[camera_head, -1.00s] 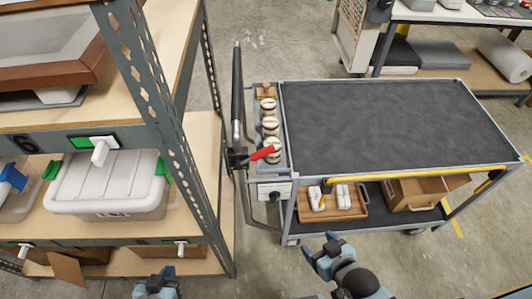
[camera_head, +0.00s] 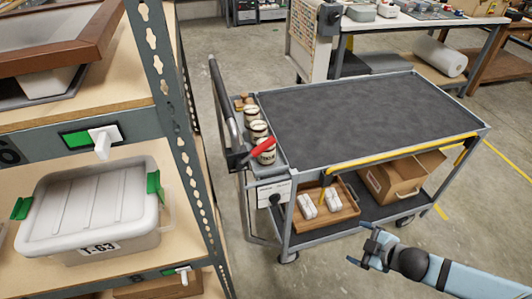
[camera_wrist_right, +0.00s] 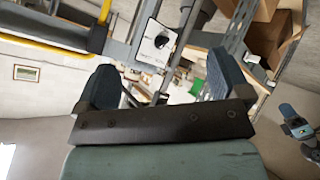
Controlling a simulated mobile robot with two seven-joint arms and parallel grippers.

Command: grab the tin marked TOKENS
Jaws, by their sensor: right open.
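Several small round tins with pale lids and dark bands stand in a row in the narrow tray (camera_head: 272,158) at the left end of the cart: a rear tin (camera_head: 250,112), a middle tin (camera_head: 257,131) and a front tin (camera_head: 265,153). Their markings are too small to read, so I cannot tell which says TOKENS. A red lever partly covers the front tin. My right gripper (camera_head: 367,249) is open and empty, in front of the cart and well away from the tins. Its spread fingers show in the right wrist view (camera_wrist_right: 163,82). My left gripper is out of view.
The cart's dark top (camera_head: 370,120) is bare. Its lower shelf holds a wooden tray (camera_head: 340,213) with white items and a cardboard box (camera_head: 400,178). A shelf rack with a lidded bin (camera_head: 95,205) stands close on the left. Floor at right is clear.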

